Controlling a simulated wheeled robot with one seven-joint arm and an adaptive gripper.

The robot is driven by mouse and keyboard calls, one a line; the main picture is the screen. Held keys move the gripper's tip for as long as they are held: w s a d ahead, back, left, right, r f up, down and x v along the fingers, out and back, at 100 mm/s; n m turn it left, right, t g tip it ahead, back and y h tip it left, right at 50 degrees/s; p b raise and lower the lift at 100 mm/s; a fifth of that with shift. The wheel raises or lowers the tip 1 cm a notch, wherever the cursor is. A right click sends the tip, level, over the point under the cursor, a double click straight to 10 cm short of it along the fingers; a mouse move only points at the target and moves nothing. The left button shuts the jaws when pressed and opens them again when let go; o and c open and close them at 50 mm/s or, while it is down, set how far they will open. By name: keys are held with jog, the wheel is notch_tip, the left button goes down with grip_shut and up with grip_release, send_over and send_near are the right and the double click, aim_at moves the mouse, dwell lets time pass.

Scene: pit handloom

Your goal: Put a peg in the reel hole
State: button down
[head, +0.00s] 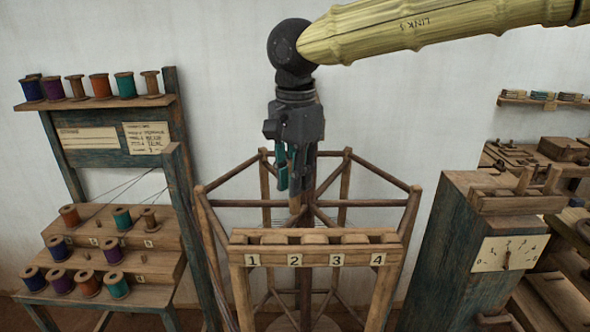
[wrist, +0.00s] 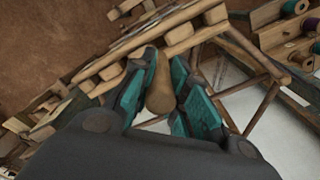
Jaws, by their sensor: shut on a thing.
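My gripper (head: 288,178), with teal finger pads, points down above the wooden reel frame (head: 381,204). In the head view the peg is above and behind the front rail (head: 316,259), which carries labels 1 to 4. I cannot make out the reel hole; how the peg stands to it cannot be told.
A rack (head: 130,200) with several thread spools stands at the left. A blue-grey wooden post (head: 450,250) with a dial plate (head: 509,253) stands close at the right. Shelves and boxes are behind it. A pale wall is behind the reel.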

aim_at(295, 212)
jog(key=shift+f, duration=1.2)
notch_tip(295, 212, down, 2)
jog(key=b, duration=0.3)
jog(key=shift+f, duration=0.25)
jog(key=shift+f+b, duration=0.3)
jog(key=shift+f, duration=2.2)
jog(key=c, duration=0.9)
grip_release()
